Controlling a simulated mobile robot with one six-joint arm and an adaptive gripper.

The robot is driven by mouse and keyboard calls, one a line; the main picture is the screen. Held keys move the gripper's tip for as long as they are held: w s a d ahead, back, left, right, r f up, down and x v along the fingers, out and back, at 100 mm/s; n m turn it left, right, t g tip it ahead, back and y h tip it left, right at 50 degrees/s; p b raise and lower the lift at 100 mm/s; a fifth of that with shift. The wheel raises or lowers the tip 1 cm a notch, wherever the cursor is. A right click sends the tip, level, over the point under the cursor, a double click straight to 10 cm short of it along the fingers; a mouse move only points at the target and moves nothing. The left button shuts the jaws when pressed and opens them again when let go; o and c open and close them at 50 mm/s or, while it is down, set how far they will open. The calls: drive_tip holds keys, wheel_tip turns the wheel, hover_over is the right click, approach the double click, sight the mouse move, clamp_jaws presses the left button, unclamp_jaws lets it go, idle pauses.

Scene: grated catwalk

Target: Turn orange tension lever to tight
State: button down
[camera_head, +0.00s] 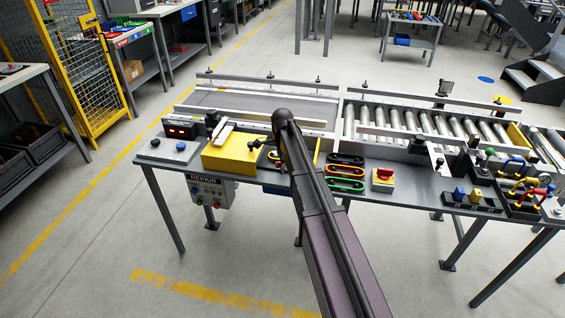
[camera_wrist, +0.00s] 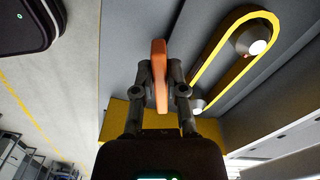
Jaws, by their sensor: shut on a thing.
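The orange tension lever (camera_wrist: 159,62) shows in the wrist view as a narrow orange bar seen nearly end-on. My gripper (camera_wrist: 159,88) has one finger on each side of it and is shut on it. A yellow belt (camera_wrist: 213,52) loops around two pulleys on a grey panel to the right of the lever. The lever's pivot and any tight or loose marks cannot be made out. In the head view my arm reaches over the workbench (camera_head: 420,183) and hides the lever and my fingers.
A yellow box (camera_head: 228,156) stands left of my arm. A roller conveyor (camera_head: 420,122) runs behind. The floor in front is clear.

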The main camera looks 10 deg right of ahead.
drive_tip(key=n, duration=0.7)
drive_tip(key=shift+s, duration=0.1)
drive_tip(key=n, duration=0.6)
drive_tip(key=shift+s+n, duration=0.1)
drive_tip(key=shift+n, duration=0.2)
drive_tip(key=c, duration=0.7)
unclamp_jaws()
